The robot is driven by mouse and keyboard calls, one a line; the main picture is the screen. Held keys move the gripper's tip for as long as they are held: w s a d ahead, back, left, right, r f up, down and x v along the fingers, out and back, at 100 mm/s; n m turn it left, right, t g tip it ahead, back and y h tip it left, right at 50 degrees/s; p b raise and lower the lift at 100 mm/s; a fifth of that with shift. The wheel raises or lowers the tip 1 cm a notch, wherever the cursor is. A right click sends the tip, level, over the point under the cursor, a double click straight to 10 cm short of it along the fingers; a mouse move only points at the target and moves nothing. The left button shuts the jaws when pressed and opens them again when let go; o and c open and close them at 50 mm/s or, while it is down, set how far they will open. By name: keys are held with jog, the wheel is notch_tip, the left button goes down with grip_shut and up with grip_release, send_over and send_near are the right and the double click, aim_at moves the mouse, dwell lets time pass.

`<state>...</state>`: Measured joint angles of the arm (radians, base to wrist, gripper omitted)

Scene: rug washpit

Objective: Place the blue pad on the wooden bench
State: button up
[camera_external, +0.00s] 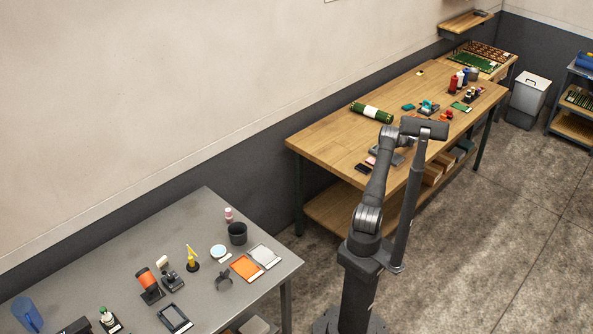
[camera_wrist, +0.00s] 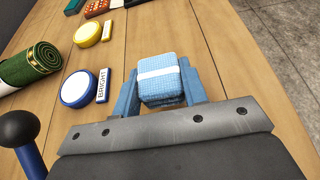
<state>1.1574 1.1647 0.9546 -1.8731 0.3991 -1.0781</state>
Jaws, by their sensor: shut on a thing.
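The blue pad (camera_wrist: 160,80) is a light-blue, textured block with a white band around it. It shows in the wrist view between the blue fingers of my gripper (camera_wrist: 159,88), which is shut on it. The wooden bench top (camera_wrist: 225,55) lies beneath and around the pad; I cannot tell whether the pad touches it. In the outside view, the wooden bench (camera_external: 325,140) stands along the wall, with my arm reaching over its near edge. The pad and fingers cannot be made out there.
A green roll (camera_wrist: 28,65), a blue-rimmed white disc (camera_wrist: 78,88), a "BRIGHT" label block (camera_wrist: 102,86) and a yellow-rimmed disc (camera_wrist: 88,34) lie left of the pad. A black knob (camera_wrist: 18,128) is lower left. Bare wood lies beyond and right. A grey table (camera_external: 205,215) stands separately.

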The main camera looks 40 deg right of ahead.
jog(key=shift+f, duration=1.65)
jog(key=shift+f, duration=0.15)
jog(key=o, duration=1)
jog(key=shift+o, duration=0.2)
jog(key=shift+r, duration=0.2)
jog(key=v, duration=1.2)
